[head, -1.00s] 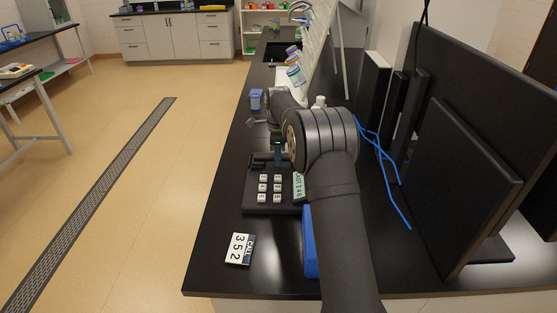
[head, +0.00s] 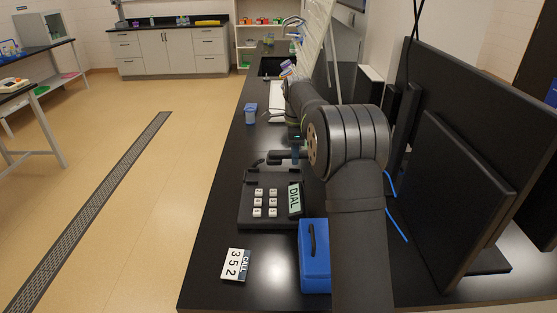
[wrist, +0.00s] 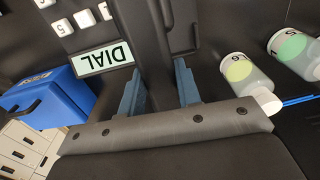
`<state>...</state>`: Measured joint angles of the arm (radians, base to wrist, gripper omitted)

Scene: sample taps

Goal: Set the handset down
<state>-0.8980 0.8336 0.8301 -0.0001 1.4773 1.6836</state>
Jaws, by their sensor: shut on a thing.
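The desk phone base (head: 247,212) is dark, with several white keys and a small display (head: 294,199) that reads DIAL. The dark handset (head: 275,158) is off the base, by its far edge, in the head view. My gripper (head: 296,155) is shut on the handset. In the wrist view the handset (wrist: 178,25) lies between the blue fingers of my gripper (wrist: 160,90), and the display (wrist: 103,60) shows beside it. Part of the handset is hidden by my gripper.
A card (head: 235,264) reading CALL 352 lies in front of the phone. A blue case (head: 315,268) stands to its right. Two bottles (wrist: 240,70) (wrist: 292,48) show in the wrist view. Monitors (head: 450,195) fill the right side. A blue cup (head: 251,114) stands farther back.

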